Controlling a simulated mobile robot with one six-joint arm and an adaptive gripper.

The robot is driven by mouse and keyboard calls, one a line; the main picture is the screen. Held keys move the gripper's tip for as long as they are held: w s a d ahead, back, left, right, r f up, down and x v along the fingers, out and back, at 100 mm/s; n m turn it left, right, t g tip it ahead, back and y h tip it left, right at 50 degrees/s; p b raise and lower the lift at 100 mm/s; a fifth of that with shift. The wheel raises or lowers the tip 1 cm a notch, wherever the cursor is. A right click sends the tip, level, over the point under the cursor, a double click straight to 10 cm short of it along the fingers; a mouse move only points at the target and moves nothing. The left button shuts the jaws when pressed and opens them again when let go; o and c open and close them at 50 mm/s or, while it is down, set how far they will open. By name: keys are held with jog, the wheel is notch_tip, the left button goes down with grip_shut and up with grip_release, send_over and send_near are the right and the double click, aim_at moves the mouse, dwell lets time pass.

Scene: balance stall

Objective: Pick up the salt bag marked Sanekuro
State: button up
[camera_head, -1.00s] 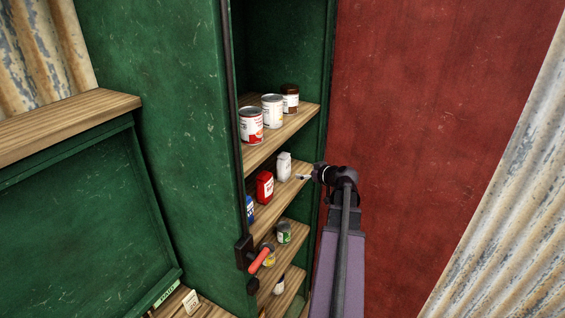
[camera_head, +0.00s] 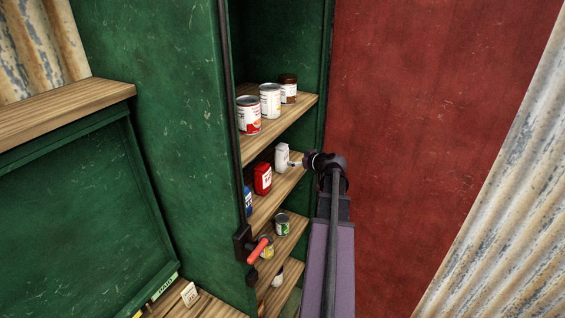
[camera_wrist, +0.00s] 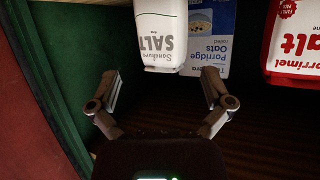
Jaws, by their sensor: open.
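The white Sanekuro salt bag (camera_head: 282,157) stands on the middle wooden shelf of the green cabinet. In the wrist view the bag (camera_wrist: 162,38) is at the top centre, its print upside down. My gripper (camera_head: 297,163) is open and close to the bag's right side in the head view. In the wrist view the fingers of my gripper (camera_wrist: 163,80) are spread wide, one to each side of the bag's line, with the bag ahead of them. Nothing is between the fingertips, and whether they reach alongside the bag is unclear.
A red salt bag (camera_head: 263,178) stands left of the white one, with a blue package (camera_head: 248,200) further left. In the wrist view a blue Porridge Oats package (camera_wrist: 213,35) shows beside the white bag. Cans (camera_head: 249,115) stand on the shelf above. A red wall (camera_head: 430,120) adjoins the cabinet.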

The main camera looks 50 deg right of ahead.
aim_at(286, 156)
jog(key=shift+b+x, duration=0.6)
jog(key=shift+x, duration=1.65)
jog(key=shift+b+x, duration=0.85)
jog(key=shift+x, duration=1.7)
jog(key=shift+a+r, duration=0.1)
jog(key=shift+r, duration=0.05)
jog(key=c, duration=1)
jog(key=shift+w+r, duration=0.1)
jog(key=shift+r, duration=0.15)
